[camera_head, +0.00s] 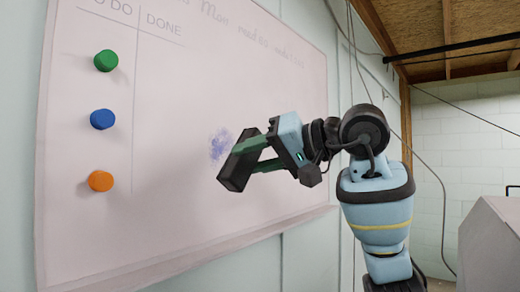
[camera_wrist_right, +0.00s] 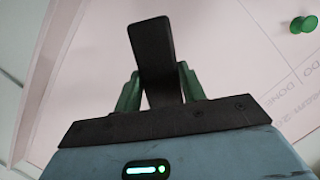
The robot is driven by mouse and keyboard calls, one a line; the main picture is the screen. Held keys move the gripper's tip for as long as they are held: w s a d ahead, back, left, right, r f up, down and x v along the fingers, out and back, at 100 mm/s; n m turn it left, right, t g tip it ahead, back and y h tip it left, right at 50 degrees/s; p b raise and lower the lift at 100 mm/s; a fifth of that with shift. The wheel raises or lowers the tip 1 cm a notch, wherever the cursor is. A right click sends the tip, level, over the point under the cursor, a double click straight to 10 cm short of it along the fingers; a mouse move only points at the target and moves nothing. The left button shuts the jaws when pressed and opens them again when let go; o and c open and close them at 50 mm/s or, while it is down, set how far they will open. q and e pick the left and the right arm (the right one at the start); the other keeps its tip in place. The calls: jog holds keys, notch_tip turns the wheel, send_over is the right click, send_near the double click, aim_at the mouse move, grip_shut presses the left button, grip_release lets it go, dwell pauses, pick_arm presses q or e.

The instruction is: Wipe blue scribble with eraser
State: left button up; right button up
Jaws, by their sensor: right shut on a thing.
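The whiteboard (camera_head: 165,215) hangs on the wall at the left in the head view. A faint blue scribble (camera_head: 219,145) is on its middle part. My right gripper (camera_head: 252,155) is shut on a dark block-like eraser (camera_head: 238,162), held close to the board beside the scribble and partly covering it. I cannot tell whether the eraser touches the board. In the right wrist view the eraser (camera_wrist_right: 153,60) stands between the green fingers of my gripper (camera_wrist_right: 160,92). The scribble does not show there. My left gripper is not in view.
Green (camera_head: 106,61), blue (camera_head: 102,119) and orange (camera_head: 100,181) round magnets sit on the board's left column. Handwriting (camera_head: 250,30) runs along the top. A grey box-like object (camera_head: 490,245) stands at the lower right. Cables hang on the wall behind my arm.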

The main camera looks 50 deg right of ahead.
jog(key=shift+r, duration=0.25)
jog(key=shift+w+a, duration=0.15)
jog(key=shift+w, duration=1.35)
jog(key=shift+w+a, duration=0.1)
jog(key=shift+w, duration=1.35)
jog(key=shift+w+a, duration=0.1)
jog(key=shift+w, duration=0.85)
jog(key=shift+w+d, duration=0.1)
jog(key=shift+d, duration=1.9)
jog(key=shift+d, duration=0.1)
jog(key=shift+w+d, duration=0.15)
jog(key=shift+d, duration=0.75)
jog(key=shift+w+d, duration=0.1)
jog(key=shift+d, duration=0.75)
